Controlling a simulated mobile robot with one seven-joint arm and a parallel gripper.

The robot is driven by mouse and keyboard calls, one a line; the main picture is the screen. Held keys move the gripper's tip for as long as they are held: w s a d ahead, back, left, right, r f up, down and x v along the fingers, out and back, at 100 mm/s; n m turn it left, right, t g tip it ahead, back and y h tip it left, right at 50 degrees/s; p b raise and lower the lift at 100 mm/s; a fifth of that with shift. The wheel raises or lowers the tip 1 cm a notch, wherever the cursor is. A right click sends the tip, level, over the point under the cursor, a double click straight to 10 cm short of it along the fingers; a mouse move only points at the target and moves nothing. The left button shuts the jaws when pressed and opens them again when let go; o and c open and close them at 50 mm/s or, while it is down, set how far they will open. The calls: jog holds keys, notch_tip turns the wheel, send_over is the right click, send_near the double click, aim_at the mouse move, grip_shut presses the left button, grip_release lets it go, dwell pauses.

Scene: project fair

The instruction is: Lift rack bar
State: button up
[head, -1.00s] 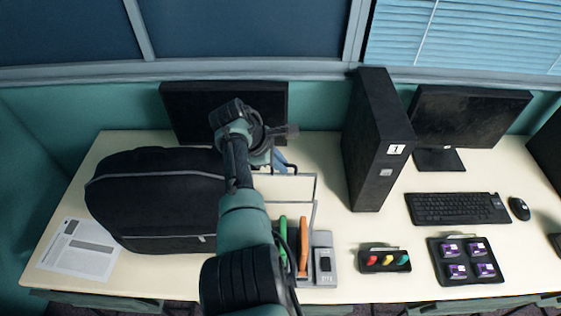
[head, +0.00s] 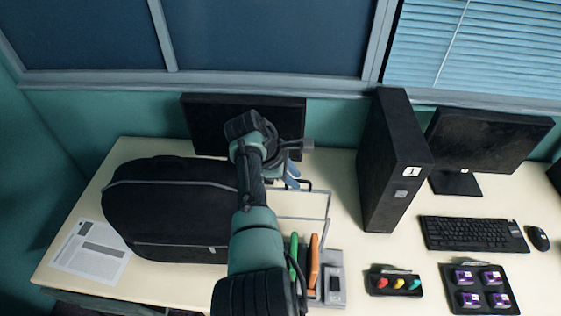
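A light metal rack (head: 326,207) with a thin frame stands on the desk just right of my arm. A green-handled tool (head: 294,255) and an orange-handled tool (head: 314,262) stand at its front. My gripper (head: 300,150) is behind the forearm, near the rack's back end and above the desk. Its fingers are mostly hidden by my arm. A blue item (head: 292,172) shows just below it. I cannot tell whether the gripper touches anything.
A black bag (head: 165,212) lies left of my arm, and a monitor (head: 215,125) stands behind. A tall black computer tower (head: 392,165) stands to the right. A grey device (head: 335,285), a tray with coloured pieces (head: 394,283) and a keyboard (head: 472,233) are also there.

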jog(key=b+v, duration=0.1)
jog(key=v, duration=1)
jog(key=shift+s+r+b, duration=0.2)
jog(key=shift+r+b, duration=0.15)
jog(key=shift+a, duration=0.15)
